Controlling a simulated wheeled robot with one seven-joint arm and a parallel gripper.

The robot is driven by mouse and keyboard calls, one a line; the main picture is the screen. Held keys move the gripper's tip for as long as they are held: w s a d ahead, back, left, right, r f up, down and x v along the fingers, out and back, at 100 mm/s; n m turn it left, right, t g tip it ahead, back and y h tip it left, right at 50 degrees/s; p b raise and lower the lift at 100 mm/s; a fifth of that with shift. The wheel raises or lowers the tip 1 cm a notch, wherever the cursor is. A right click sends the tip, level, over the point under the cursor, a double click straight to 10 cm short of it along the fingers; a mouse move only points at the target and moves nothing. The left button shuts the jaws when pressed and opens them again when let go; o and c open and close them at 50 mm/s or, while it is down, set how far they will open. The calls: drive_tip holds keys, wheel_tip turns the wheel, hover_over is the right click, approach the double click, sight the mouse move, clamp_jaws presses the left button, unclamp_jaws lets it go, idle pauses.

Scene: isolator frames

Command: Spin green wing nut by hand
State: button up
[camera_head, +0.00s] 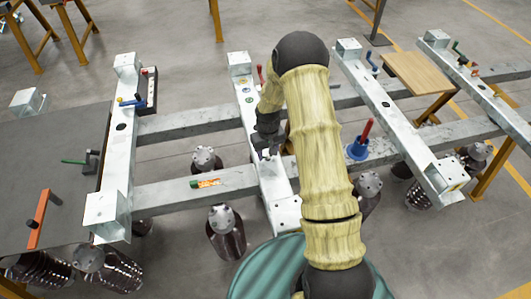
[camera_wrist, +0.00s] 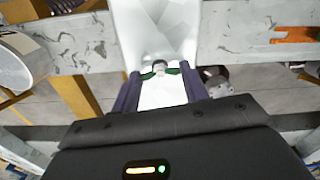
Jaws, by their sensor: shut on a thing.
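The green wing nut (camera_wrist: 174,69) shows in the wrist view, with green wings on either side of a pale, round centre. It sits over the white metal crossbar (camera_wrist: 160,30). My gripper (camera_wrist: 160,80) has its two dark purple fingers on either side of the nut, shut on its wings. In the head view my gripper (camera_head: 264,148) points down at the middle crossbar (camera_head: 240,75). The nut cannot be made out there, behind or beneath my gripper.
Grey beams (camera_head: 165,195) run across the frame, joined by white crossbars. An orange and green item (camera_head: 205,182) lies on the near beam. A red-handled tool in a blue base (camera_head: 358,148) stands right of my arm. A wooden board (camera_head: 417,72) is farther right; a dark table (camera_head: 50,150) is left.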

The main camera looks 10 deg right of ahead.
sight(268, 155)
drive_tip(key=n, duration=0.5)
idle(0.4)
drive_tip(key=o, duration=1)
wheel_tip(268, 155, up, 18)
drive_tip(key=shift+f+b, duration=0.25)
drive_tip(key=shift+b, duration=0.15)
